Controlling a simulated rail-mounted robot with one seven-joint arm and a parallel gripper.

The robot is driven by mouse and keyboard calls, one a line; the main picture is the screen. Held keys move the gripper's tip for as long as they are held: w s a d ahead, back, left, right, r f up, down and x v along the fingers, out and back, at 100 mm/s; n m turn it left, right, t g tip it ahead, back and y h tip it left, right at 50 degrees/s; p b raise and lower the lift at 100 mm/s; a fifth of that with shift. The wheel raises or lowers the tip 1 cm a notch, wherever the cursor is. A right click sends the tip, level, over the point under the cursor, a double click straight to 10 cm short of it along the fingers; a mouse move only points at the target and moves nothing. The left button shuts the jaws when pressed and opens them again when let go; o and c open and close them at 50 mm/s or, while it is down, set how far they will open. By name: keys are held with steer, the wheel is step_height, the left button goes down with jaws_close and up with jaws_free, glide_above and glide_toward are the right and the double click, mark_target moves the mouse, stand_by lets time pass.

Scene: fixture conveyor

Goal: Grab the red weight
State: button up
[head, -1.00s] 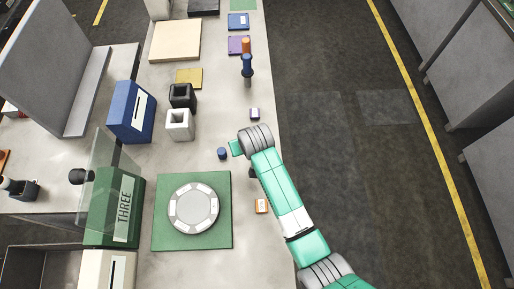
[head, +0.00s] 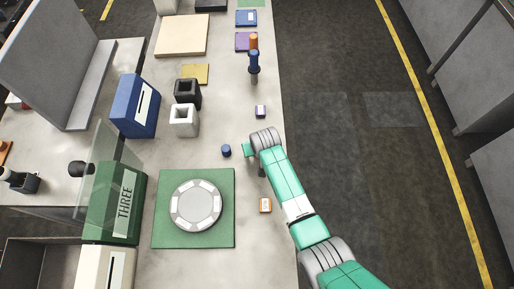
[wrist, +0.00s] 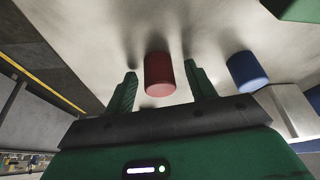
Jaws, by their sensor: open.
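The red weight (wrist: 159,75) is a small dark red cylinder in the wrist view. It stands on the pale bench top, between and just beyond my two open fingers. My gripper (wrist: 160,88) is open, with a green finger on each side of the weight and clear gaps to it. In the head view my gripper (head: 250,150) is low over the bench near its right edge, and my arm hides the red weight there.
A blue cylinder (wrist: 247,71) stands right of my gripper; it also shows in the head view (head: 226,150). An orange-and-white block (head: 265,205) and a purple-and-white block (head: 260,111) lie nearby. A green mat (head: 165,230) bears a round grey disc (head: 196,205).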

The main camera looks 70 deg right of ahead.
steer(key=c, duration=1.1)
steer(key=shift+o, duration=0.2)
steer(key=shift+r, duration=0.1)
steer(key=shift+r, duration=0.3)
steer(key=v, duration=0.3)
steer(key=shift+d+p, duration=0.25)
steer(key=shift+p, duration=0.1)
steer(key=s+a, duration=0.3)
steer(key=s, duration=0.1)
steer(key=s+a+r, duration=0.1)
steer(key=s+a, duration=0.2)
steer(key=s, duration=0.1)
steer(key=s+a+p, duration=0.1)
steer(key=s+a, duration=0.2)
steer(key=s, duration=0.1)
steer(key=shift+s+a+r, duration=0.1)
steer(key=shift+s+r, duration=0.05)
steer(key=shift+r, duration=0.1)
